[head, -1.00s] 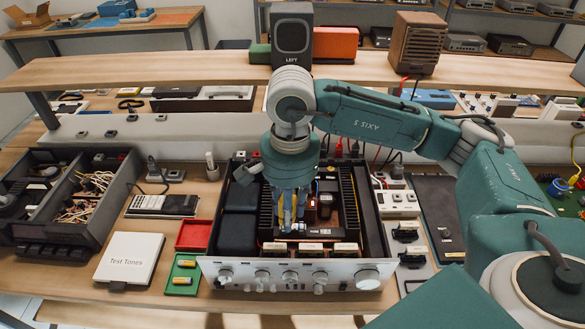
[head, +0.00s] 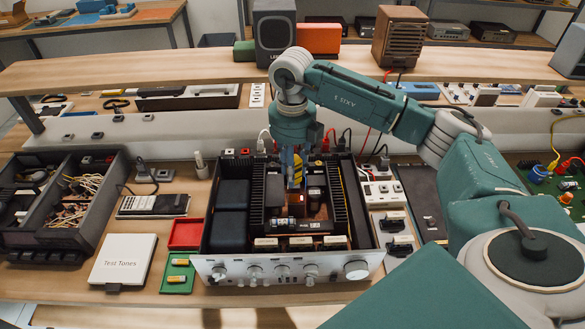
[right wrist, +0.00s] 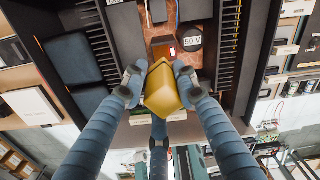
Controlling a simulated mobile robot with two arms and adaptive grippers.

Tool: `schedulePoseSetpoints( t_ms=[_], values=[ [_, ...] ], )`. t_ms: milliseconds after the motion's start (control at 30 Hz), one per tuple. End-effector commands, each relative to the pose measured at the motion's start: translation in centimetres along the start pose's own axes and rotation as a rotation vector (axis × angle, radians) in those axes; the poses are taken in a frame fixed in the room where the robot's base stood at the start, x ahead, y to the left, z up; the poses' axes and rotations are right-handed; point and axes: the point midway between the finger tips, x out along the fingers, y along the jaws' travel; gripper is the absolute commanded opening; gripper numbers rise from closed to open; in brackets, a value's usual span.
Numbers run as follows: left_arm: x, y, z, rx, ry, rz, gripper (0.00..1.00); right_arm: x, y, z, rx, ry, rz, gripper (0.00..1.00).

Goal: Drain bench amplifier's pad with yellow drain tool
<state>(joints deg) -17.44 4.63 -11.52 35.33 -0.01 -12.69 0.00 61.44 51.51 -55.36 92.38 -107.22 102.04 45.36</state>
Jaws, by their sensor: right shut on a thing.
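The bench amplifier (head: 286,270) lies open on the bench with its silver front panel towards me. My right gripper (head: 294,180) is over the back middle of its inside. The right gripper (right wrist: 160,88) is shut on the yellow drain tool (right wrist: 160,92), whose blocky body sits between the blue fingers. A bit of yellow shows between the fingers in the head view. Beyond the tool lie a copper-brown board (right wrist: 163,12), a dark block (right wrist: 165,47) with a small red light, and a round part marked 50 V (right wrist: 192,39). The tool's tip and any contact are hidden. My left gripper is out of view.
A black parts bin (head: 60,205) with wires stands left. A Test Tones box (head: 124,259), red tray (head: 185,233) and green tray (head: 178,273) are left of the amplifier. A power strip (head: 381,191) is right of it. A shelf with a speaker (head: 275,33) crosses behind.

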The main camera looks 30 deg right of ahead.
Motion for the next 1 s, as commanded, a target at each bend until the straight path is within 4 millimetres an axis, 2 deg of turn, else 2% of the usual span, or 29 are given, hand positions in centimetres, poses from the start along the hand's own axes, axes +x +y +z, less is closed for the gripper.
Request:
schedulePoseSetpoints(
  t_ms=[600, 1000],
  values=[
    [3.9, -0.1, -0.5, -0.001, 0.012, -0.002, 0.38, 5.7, 0.1, 0.0, -0.005, 0.0, 0.0, 0.04],
    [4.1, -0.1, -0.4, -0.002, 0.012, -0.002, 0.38, 6.1, 0.1, 0.0, -0.005, 0.0, 0.0, 0.04]
  ],
)
